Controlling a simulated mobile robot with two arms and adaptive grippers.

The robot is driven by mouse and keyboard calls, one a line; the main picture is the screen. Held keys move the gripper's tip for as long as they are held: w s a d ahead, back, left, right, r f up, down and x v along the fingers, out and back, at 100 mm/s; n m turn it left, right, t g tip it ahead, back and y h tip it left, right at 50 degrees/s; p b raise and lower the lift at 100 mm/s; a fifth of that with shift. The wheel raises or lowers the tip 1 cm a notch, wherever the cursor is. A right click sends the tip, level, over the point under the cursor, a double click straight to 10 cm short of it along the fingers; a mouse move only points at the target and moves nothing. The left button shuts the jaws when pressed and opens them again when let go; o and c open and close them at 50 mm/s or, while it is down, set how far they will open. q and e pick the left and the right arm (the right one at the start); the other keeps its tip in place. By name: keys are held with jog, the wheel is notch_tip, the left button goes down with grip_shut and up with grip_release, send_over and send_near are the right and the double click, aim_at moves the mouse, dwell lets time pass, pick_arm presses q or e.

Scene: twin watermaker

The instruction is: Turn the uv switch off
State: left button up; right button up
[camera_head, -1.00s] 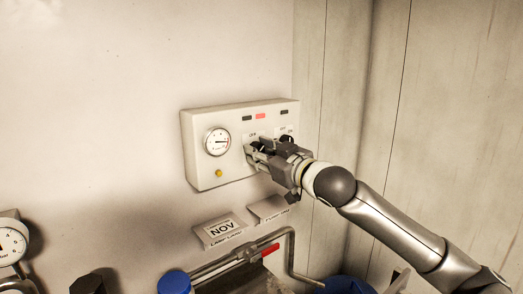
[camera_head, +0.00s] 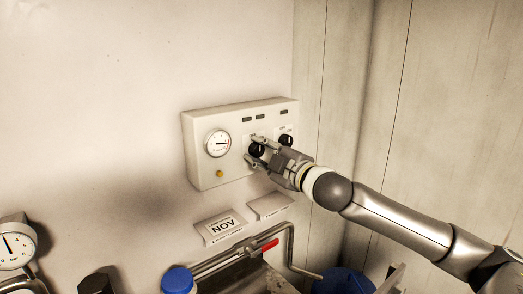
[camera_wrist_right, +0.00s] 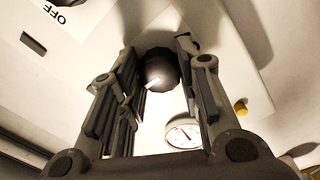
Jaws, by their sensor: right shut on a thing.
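The white control box (camera_head: 200,175) hangs on the wall with two black rotary knobs. The left knob (camera_head: 257,150) is at my right gripper (camera_head: 257,153); the right knob (camera_head: 286,140) stands free. In the right wrist view the left knob (camera_wrist_right: 160,68) sits between the fingertips, its white mark showing, and the gripper is shut on it. An "OFF" label (camera_wrist_right: 60,8) shows at that view's upper left. Which knob is the uv switch cannot be read. The small indicators (camera_head: 260,117) along the box top are dark. My left gripper is not in view.
A round gauge (camera_head: 217,143) and a yellow button (camera_head: 220,174) are on the box's left side. Below are wall labels (camera_head: 223,226), a pipe with a red handle (camera_head: 262,248) and a blue cap (camera_head: 177,281).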

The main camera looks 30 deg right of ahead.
aim_at(261, 152)
jog(key=shift+n, duration=0.4)
jog(key=o, duration=1.1)
jog(key=shift+c, duration=0.2)
jog(key=shift+s, duration=0.1)
jog(key=shift+s+d+f, duration=0.1)
jog(key=shift+s, duration=1.1)
jog(key=shift+s+d+f, duration=0.1)
jog(key=shift+s+d, duration=0.1)
jog(key=shift+s, duration=0.45)
jog(key=shift+s+a, duration=0.1)
jog(key=shift+s, duration=1.7)
